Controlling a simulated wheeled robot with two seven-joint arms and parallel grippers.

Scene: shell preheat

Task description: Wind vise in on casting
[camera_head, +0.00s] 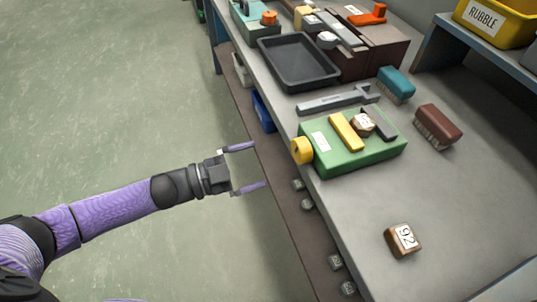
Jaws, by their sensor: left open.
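The vise is a green block (340,154) on the bench with a yellow round knob (302,150) on its left end, over the bench edge. A yellow bar jaw (345,132) and a dark bar (380,124) stand on top of it. A brown casting with a white label (362,124) sits between them; I cannot tell whether either bar touches it. My left gripper (248,168) is open and empty, left of the bench edge and apart from the knob, its fingers pointing right. My right gripper is not in view.
A second brown casting labelled 92 (403,240) lies on the front bench. A black tray (298,61), a grey wrench (338,99), a teal brush (396,84) and a brown brush (438,125) lie around the vise. A yellow RUBBLE bin (497,22) stands at upper right. The floor at left is clear.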

